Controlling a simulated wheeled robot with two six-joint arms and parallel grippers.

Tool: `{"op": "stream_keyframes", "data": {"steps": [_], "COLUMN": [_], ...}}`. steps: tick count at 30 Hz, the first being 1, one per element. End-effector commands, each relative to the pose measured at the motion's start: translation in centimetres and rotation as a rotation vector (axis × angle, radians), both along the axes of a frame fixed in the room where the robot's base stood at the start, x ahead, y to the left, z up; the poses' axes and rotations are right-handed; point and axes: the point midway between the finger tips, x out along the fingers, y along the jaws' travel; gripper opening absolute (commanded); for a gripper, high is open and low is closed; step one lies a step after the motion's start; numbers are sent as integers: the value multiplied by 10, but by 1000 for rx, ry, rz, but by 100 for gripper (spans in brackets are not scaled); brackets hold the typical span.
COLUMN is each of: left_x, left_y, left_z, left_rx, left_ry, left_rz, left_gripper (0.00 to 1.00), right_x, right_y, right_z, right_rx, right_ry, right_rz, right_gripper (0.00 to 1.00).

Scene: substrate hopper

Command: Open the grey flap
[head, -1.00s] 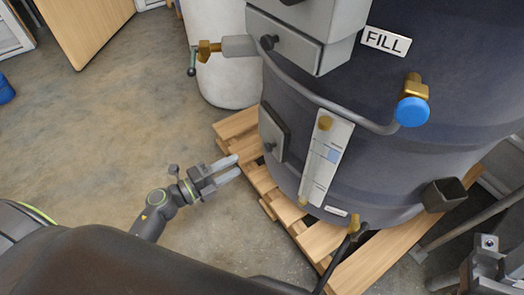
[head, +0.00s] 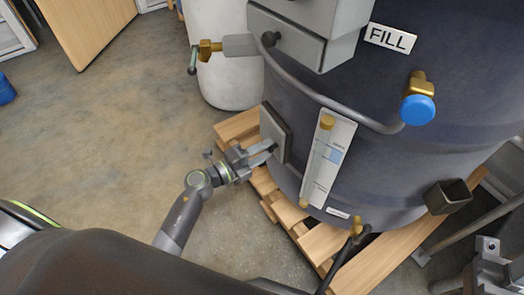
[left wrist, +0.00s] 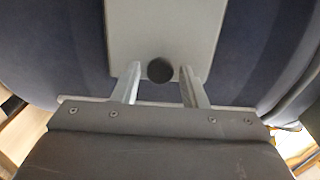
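The grey flap (head: 273,128) is a flat grey plate on the lower left side of the dark tank, and it looks shut. In the left wrist view the flap (left wrist: 163,28) fills the upper middle, with a round dark knob (left wrist: 160,70) near its lower edge. My left gripper (head: 270,153) is at the flap's lower part. In the left wrist view its two fingers (left wrist: 158,88) are apart, one on each side of the knob, with gaps between them and the knob.
The dark tank (head: 390,160) stands on a wooden pallet (head: 238,127). A curved grey pipe (head: 330,104) with a blue-capped valve (head: 418,109) runs above the flap. A white sight gauge (head: 328,160) is right of the flap. Open floor (head: 110,130) lies to the left.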

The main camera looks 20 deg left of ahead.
Motion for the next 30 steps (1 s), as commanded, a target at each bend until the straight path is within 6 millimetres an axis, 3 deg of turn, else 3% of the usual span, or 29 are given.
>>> {"op": "stream_keyframes", "data": {"steps": [1,9,20,30], "left_x": [0,0,-1,-8], "left_y": [0,0,4,33], "left_z": [0,0,-1,-3], "left_rx": [0,0,3,8], "left_ry": [0,0,0,2], "left_rz": [0,0,-29,-229], "left_gripper": [32,0,0,0], "right_x": [0,0,0,-2], "right_y": [0,0,0,-1], "right_z": [0,0,-1,-11], "right_rx": [0,0,0,10], "right_ry": [0,-1,-1,-12], "right_rz": [0,-1,0,14], "right_gripper": [34,34,34,34]}}
